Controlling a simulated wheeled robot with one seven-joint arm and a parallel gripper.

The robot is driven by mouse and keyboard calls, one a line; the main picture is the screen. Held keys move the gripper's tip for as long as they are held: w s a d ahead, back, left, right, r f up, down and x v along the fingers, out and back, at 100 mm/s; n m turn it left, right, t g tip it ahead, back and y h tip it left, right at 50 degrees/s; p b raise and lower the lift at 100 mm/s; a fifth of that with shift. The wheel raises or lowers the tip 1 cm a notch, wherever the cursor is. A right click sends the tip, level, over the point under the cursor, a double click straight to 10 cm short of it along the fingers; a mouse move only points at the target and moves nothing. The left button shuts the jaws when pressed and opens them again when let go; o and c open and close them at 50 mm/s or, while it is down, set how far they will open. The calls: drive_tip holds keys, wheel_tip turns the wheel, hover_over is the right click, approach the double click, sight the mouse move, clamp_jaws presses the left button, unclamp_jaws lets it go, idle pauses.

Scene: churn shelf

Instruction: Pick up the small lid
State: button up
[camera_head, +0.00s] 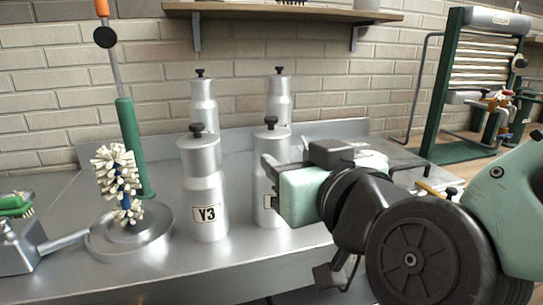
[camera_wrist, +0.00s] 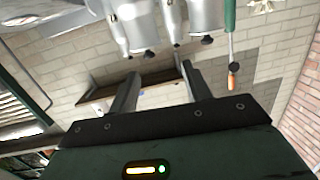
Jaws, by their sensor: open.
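Several metal cans with small lids topped by black knobs stand on the metal counter. In the head view, the front left can, marked Y3 (camera_head: 208,190), has its lid (camera_head: 198,133) on. The front right can (camera_head: 266,180) also has its lid (camera_head: 270,126) on, and my gripper partly hides its body. Two more lidded cans (camera_head: 203,98) (camera_head: 279,97) stand behind. I cannot tell which lid is the small one. My gripper (camera_wrist: 160,88) is open and empty. In the wrist view, the cans (camera_wrist: 135,28) hang upside down beyond the fingers.
A round metal disc (camera_head: 105,243) lies left, by a green rod with an orange end (camera_head: 130,135) and a white-bristled brush (camera_head: 118,180). A wooden shelf (camera_head: 290,12) is on the brick wall. A green rack (camera_head: 440,110) stands right.

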drive_tip(key=d+t, duration=0.1)
drive_tip(key=m+h+p, duration=0.1)
drive_tip(key=p, duration=0.8)
approach(274, 120)
drive_tip(key=shift+t, duration=0.4)
drive_tip(key=x, duration=0.4)
drive_tip(key=f+p+x, duration=0.1)
drive_tip(key=x, duration=0.1)
drive_tip(key=shift+a, duration=0.3)
drive_tip(key=shift+p+x, duration=0.8)
drive_tip(key=shift+x, duration=1.85)
drive_tip(key=shift+d+r, duration=0.15)
clamp_jaws()
